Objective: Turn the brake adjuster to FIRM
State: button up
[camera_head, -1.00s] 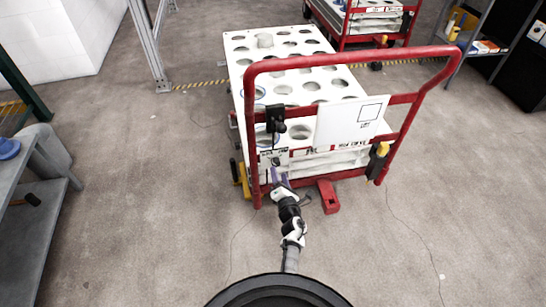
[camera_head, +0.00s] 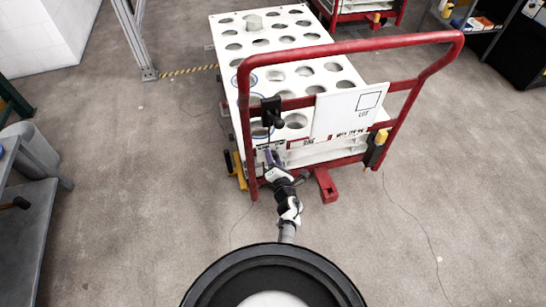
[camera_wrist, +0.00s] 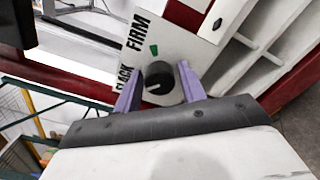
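The brake adjuster is a round black knob (camera_wrist: 160,80) on a white plate in the wrist view. The plate reads FIRM (camera_wrist: 137,32) above and SLACK (camera_wrist: 123,85) at the left. A small green mark (camera_wrist: 153,49) sits above the knob, on the FIRM side. A pale line on the knob's face appears to point left, toward SLACK. My gripper (camera_wrist: 159,70) has its two purple fingers apart, one on each side of the knob; contact is unclear. In the head view my gripper (camera_head: 271,157) is at the cart's lower left front, and hides the knob.
The white cart deck (camera_head: 300,40) with round holes stands behind a red handle frame (camera_head: 350,48). A white placard (camera_head: 335,117) and a black box (camera_head: 271,110) hang on the frame. A red foot (camera_head: 326,186) juts out at the right. A grey bench (camera_head: 35,220) stands left.

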jog(key=c, duration=0.7)
jog(key=shift+o, duration=0.2)
jog(key=shift+m, duration=0.3)
jog(key=m+p, duration=0.1)
jog(key=m, duration=0.2)
jog(key=shift+r+m, duration=0.1)
jog(key=shift+m, duration=0.2)
jog(key=m+p, duration=0.2)
jog(key=m, duration=0.3)
jog(key=shift+m, duration=0.3)
jog(key=m+p, duration=0.2)
jog(key=m, duration=0.4)
jog(key=shift+w+r, duration=0.1)
jog(key=m+p, duration=0.1)
jog(key=m, duration=0.4)
jog(key=shift+m+p, duration=0.3)
jog(key=shift+m, duration=0.1)
